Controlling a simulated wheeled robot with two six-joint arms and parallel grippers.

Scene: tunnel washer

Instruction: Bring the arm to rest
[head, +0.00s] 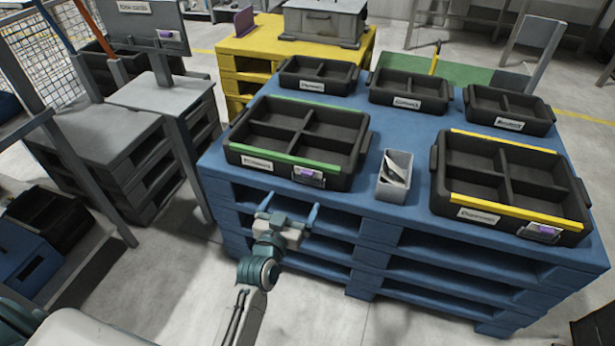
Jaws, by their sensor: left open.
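My left gripper (289,213) is open and empty. Its two blue fingertips point at the front face of the blue pallet stack (330,205), below its top edge and in front of the green-edged tray. I cannot tell whether the fingers touch the pallets. The forearm comes up from the bottom of the head view. My right gripper is not in view.
A green-edged black tray (288,160), a yellow-edged black tray (516,221) and a grey bin (391,190) stand on the blue stack. Smaller black trays (318,88) line its back. Floor (180,270) is clear between.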

